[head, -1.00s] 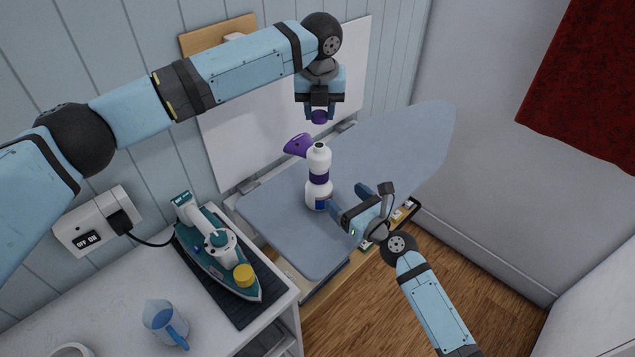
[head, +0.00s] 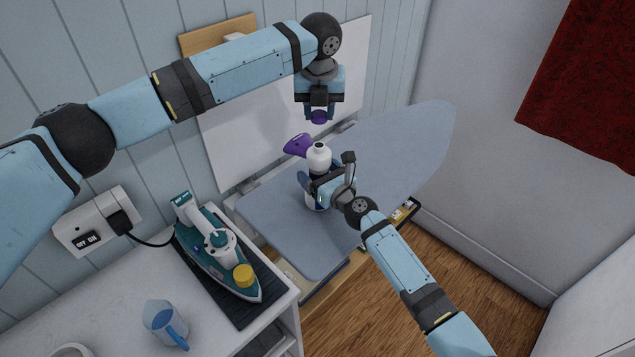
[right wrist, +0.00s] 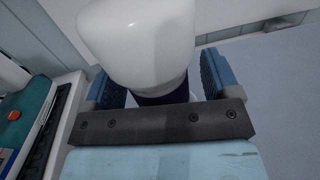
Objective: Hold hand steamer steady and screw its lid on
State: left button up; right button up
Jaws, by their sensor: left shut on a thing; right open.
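The hand steamer (head: 319,156) stands upright on the ironing board, white with a purple nozzle pointing left and an open dark neck on top. My left gripper (head: 319,115) is shut on the purple lid (head: 319,117) and holds it above the steamer, apart from the neck. My right gripper (head: 318,185) is open, with its fingers on both sides of the steamer's body below the white shoulder. In the right wrist view the steamer (right wrist: 140,40) fills the space between the two blue fingers (right wrist: 160,85); its purple band is mostly hidden.
The grey-blue ironing board (head: 400,145) has free room to the right. A teal iron (head: 215,250) with a yellow cap rests on a dark mat on the white counter (head: 110,325). A blue-handled measuring cup (head: 163,320) stands nearby. A socket (head: 98,222) is on the wall.

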aim_at(319, 144)
jog(key=c, duration=1.4)
pick_arm(q)
jog(key=shift+w+f, duration=0.1)
jog(key=shift+f, duration=2.4)
jog(key=shift+f, duration=0.85)
jog(key=shift+f, duration=0.55)
